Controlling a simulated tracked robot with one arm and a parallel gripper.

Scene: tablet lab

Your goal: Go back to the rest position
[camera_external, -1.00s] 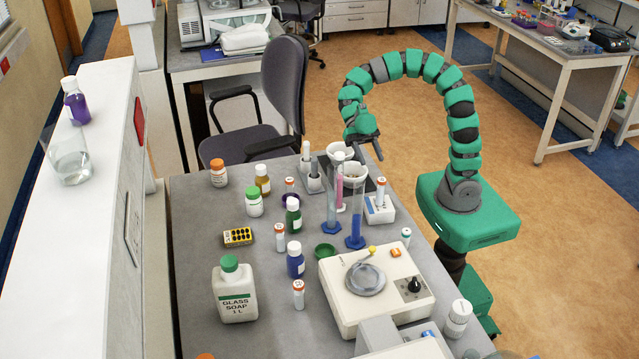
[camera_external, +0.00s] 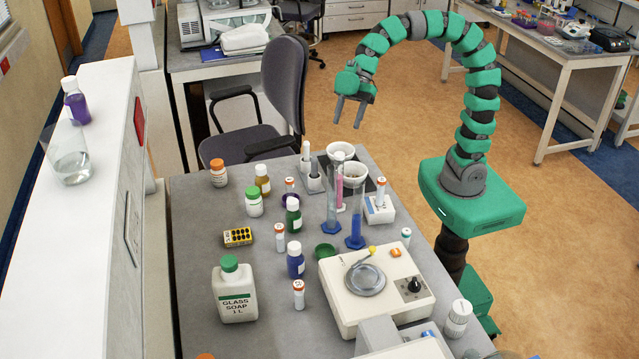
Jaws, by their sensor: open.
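My gripper (camera_external: 348,113) is open and empty. It hangs in the air with its two grey fingers pointing down, above and beyond the far right corner of the grey bench (camera_external: 200,290). My green segmented arm arches up and over from its base at the right of the bench. Nothing touches the fingers.
A dark chair (camera_external: 283,85) stands behind the bench. Open floor (camera_external: 420,130) lies behind and right of the bench.

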